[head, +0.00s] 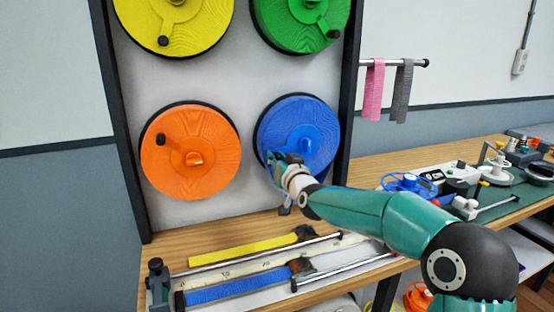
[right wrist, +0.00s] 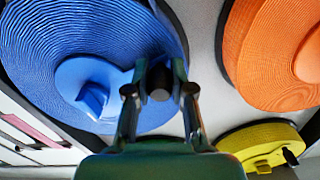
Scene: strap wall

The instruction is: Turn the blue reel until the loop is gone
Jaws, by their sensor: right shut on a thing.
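The blue reel (head: 318,125) hangs at the lower right of the wall panel. It fills the upper left of the right wrist view (right wrist: 60,35). My right gripper (head: 278,160) is at the reel's lower left edge, shut on the dark crank knob (right wrist: 160,80), with a finger on each side. A blue strap (head: 235,287) lies along the lower track of the bench, with a dark piece at its right end. It looks flat, and I cannot make out a loop. My forearm and gripper hide the area below the reel. My left gripper is not in view.
Orange (head: 205,140), yellow (head: 190,35) and green (head: 305,20) reels share the panel. A yellow strap (head: 240,247) lies behind the blue one. Pink (head: 374,90) and grey (head: 402,90) straps hang from a rod at right. Tools crowd the right bench.

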